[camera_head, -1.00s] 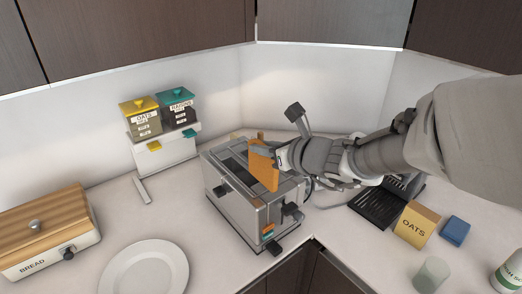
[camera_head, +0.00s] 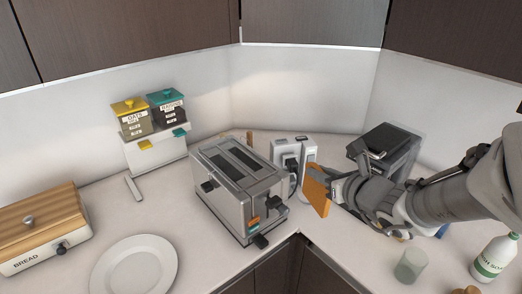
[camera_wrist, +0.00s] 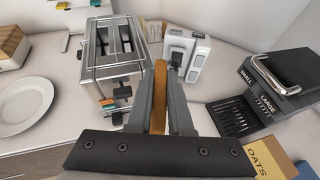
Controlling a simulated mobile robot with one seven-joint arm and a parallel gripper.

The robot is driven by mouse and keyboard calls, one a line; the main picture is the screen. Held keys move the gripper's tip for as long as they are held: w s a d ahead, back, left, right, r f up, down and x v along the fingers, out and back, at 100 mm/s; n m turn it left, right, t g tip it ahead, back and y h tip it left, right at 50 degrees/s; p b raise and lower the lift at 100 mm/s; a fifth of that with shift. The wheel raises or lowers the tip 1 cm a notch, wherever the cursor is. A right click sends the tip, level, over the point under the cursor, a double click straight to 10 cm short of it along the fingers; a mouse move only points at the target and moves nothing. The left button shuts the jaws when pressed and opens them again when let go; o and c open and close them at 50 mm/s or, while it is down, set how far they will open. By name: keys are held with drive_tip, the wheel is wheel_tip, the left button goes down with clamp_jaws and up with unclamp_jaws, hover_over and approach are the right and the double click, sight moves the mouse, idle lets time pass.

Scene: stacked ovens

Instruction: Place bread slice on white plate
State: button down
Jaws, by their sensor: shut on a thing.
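My gripper (camera_head: 334,188) is shut on the bread slice (camera_head: 319,194), an orange-brown slab held upright to the right of the toaster and clear of it. In the wrist view the bread slice (camera_wrist: 160,92) stands on edge between the two fingers of my gripper (camera_wrist: 164,85). The white plate (camera_head: 134,268) lies empty on the counter at the lower left, left of the toaster, far from my gripper. The white plate (camera_wrist: 24,103) also shows at the left edge of the wrist view.
A silver toaster (camera_head: 240,190) stands between my gripper and the plate. A wooden-lidded bread box (camera_head: 40,228) is at far left; a canister rack (camera_head: 158,152) is behind. A white appliance (camera_head: 295,156), a glass (camera_head: 410,265) and a soap bottle (camera_head: 492,257) are also near.

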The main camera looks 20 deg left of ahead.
drive_tip(key=w+d+f+m+t+h, duration=0.1)
drive_tip(key=d+f+m+h, duration=0.1)
drive_tip(key=d, duration=0.5)
drive_tip(key=w+d+f+m+t+h, duration=0.1)
drive_tip(key=w+d+f, duration=0.1)
drive_tip(key=d, duration=0.6)
drive_tip(key=w+d+f+m+t+h, duration=0.1)
drive_tip(key=d+f+m+h, duration=0.1)
drive_tip(key=d, duration=0.5)
drive_tip(key=shift+w+d+f+m+h, duration=0.25)
drive_tip(key=shift+w+d+m+h, duration=0.05)
drive_tip(key=shift+w+d, duration=0.05)
